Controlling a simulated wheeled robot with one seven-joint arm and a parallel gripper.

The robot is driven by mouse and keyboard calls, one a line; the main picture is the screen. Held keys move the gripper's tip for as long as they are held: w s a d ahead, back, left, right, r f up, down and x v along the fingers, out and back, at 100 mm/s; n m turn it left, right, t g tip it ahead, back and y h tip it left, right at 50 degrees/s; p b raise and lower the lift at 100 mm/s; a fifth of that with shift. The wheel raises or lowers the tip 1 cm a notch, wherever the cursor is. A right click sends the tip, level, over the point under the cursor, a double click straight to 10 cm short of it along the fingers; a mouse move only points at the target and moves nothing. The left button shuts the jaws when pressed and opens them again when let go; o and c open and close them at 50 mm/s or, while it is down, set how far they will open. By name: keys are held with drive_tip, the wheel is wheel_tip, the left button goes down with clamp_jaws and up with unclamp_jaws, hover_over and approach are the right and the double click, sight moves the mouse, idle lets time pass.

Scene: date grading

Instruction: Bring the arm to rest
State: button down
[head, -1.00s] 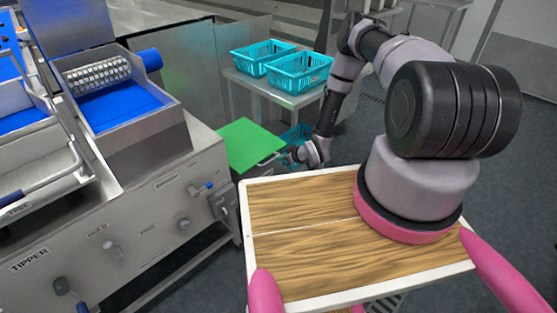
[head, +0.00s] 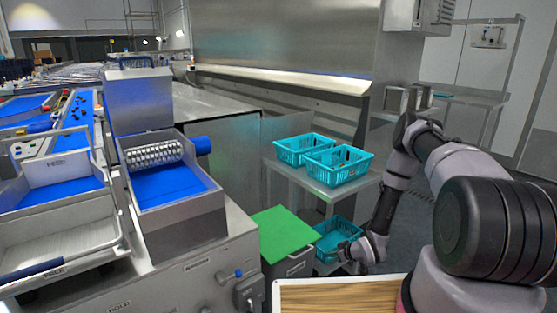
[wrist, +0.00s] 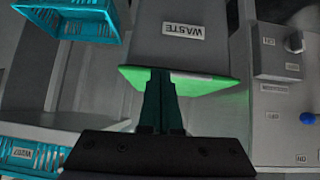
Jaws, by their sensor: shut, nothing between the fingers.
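My arm reaches from the lower right of the head view, bent at the elbow, with the forearm hanging down. My gripper (head: 345,256) is at its low end, just right of the green-lidded waste bin (head: 297,266). In the wrist view my gripper (wrist: 158,72) has its dark fingers together with nothing between them. The fingertips overlap the green lid (wrist: 205,82) in that view; whether they touch it I cannot tell. The bin's WASTE label (wrist: 183,31) shows beyond the fingers.
Two teal crates (head: 303,151) (head: 340,178) stand on a steel table (head: 325,192) behind the gripper. Another teal crate (head: 338,232) sits low beside the bin. The grading machine (head: 185,265) fills the left. A wooden-topped surface (head: 340,297) is at the front.

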drive_tip(key=w+d+r+m+h, duration=0.1)
drive_tip(key=w+d+r, duration=0.2)
drive_tip(key=r, duration=0.7)
drive_tip(key=w+d+r+m+h, duration=0.1)
drive_tip(key=w+d+r+h, duration=0.15)
drive_tip(key=r, duration=0.85)
drive_tip(key=w+d+r+m, duration=0.1)
drive_tip(key=w+d+r, duration=0.15)
drive_tip(key=r, duration=0.75)
wheel_tip(320, 180, up, 13)
drive_tip(key=s+m+h, duration=0.1)
drive_tip(key=s, duration=0.2)
drive_tip(key=s+a+r+m+g, duration=0.15)
drive_tip(key=s+r+m, duration=0.25)
drive_tip(key=s+r, duration=1.05)
drive_tip(key=s+a+r+m+y, duration=0.1)
drive_tip(key=s+r, duration=0.3)
drive_tip(key=s, duration=0.5)
drive_tip(key=s+a+r+m, duration=0.2)
drive_tip(key=s+a+r, duration=0.2)
drive_tip(key=s, duration=0.5)
drive_tip(key=shift+s+r+y, duration=0.2)
drive_tip(key=shift+r+y, duration=0.15)
drive_tip(key=shift+r, duration=0.25)
drive_tip(key=shift+t, duration=0.25)
